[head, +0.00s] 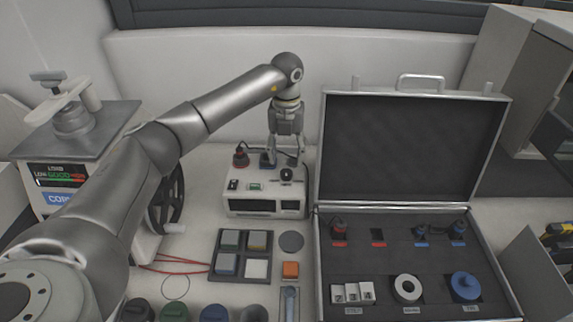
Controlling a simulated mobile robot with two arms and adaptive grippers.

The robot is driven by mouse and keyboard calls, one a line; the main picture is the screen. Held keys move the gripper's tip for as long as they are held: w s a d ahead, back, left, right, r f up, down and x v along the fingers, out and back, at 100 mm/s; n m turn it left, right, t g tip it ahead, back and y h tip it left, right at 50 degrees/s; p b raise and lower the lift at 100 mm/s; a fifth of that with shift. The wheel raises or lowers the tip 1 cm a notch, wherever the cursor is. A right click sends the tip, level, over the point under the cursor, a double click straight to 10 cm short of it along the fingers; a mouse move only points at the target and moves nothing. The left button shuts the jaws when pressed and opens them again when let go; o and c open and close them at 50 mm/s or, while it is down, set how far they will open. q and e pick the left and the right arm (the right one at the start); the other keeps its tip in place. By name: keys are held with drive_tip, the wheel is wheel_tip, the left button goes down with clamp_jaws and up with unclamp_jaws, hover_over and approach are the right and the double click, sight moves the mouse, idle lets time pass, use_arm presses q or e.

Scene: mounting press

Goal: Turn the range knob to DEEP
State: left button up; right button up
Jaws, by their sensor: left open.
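The range knob appears to be the small black knob (286,174) on top of the white instrument box (232,204) in the middle of the table. Its pointer and any DEEP label are too small to read. My left gripper (285,162) points down just above and behind the knob, with its fingers apart. I cannot tell whether the fingers touch the knob. The box has dark display windows on its front. My right gripper is not in view.
An open case (317,260) with connectors, a ring and a blue part stands right of the box. A tray of square samples (213,262) lies in front. A press with a handwheel (172,200) stands left. A red plug (240,157) is behind the box.

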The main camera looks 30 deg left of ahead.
sight(286, 172)
use_arm(q)
drive_tip(key=f, duration=0.3)
drive_tip(key=f+p, duration=0.1)
drive_tip(key=f, duration=0.1)
drive_tip(key=shift+w+a+f, duration=0.1)
drive_tip(key=shift+w+f, duration=0.1)
drive_tip(key=shift+f, duration=0.6)
drive_tip(key=c, duration=1)
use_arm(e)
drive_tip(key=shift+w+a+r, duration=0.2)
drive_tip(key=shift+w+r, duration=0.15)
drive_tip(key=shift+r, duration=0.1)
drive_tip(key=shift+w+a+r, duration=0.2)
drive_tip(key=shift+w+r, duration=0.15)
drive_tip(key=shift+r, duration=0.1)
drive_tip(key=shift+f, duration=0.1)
